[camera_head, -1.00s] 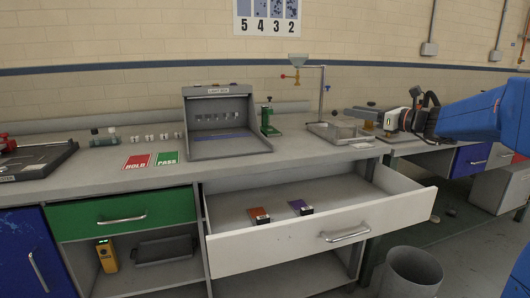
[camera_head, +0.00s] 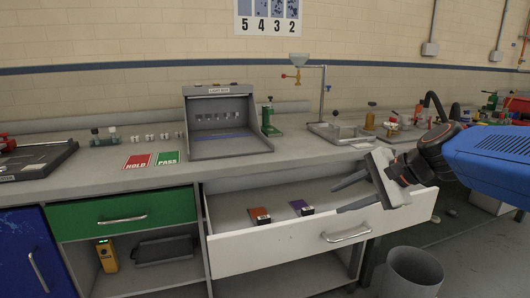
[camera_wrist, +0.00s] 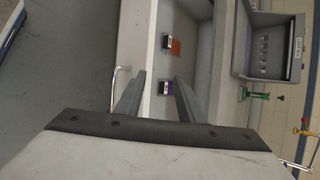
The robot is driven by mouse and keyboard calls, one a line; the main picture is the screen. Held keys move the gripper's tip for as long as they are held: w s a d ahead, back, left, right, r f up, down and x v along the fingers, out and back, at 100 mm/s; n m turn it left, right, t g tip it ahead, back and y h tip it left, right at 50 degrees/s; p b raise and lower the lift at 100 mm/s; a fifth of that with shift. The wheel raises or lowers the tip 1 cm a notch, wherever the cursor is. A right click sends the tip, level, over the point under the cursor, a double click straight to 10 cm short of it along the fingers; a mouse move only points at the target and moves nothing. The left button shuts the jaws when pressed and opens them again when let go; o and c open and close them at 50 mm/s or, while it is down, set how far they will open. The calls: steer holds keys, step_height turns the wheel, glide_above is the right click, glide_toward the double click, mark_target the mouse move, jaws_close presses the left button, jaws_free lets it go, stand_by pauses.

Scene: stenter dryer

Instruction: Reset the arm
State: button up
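My gripper (camera_head: 342,197) hangs over the right part of the open white drawer (camera_head: 290,247) in the head view, pointing left. Its two fingers are spread apart with nothing between them. In the wrist view the gripper (camera_wrist: 155,85) also shows open, its fingers reaching over the drawer.
A light box (camera_head: 225,120), red HOLD card (camera_head: 136,162), green PASS card (camera_head: 168,158) and green stand (camera_head: 268,120) are on the bench. A grey bin (camera_head: 412,270) is on the floor below. The green drawer (camera_head: 122,212) is shut.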

steer(key=s+d+f+n+h, duration=0.3)
steer(key=s+f+n, duration=0.3)
steer(key=s, duration=0.4)
steer(key=s+d+f+n+g+h, duration=0.1)
steer(key=s+d+f+n+h, duration=0.3)
steer(key=s, duration=0.6)
step_height(320, 180, down, 4)
steer(key=d+n, duration=0.2)
steer(key=n, duration=0.1)
steer(key=shift+s+f+h, duration=0.15)
steer(key=shift+f+h, duration=0.05)
steer(key=shift+h, duration=0.1)
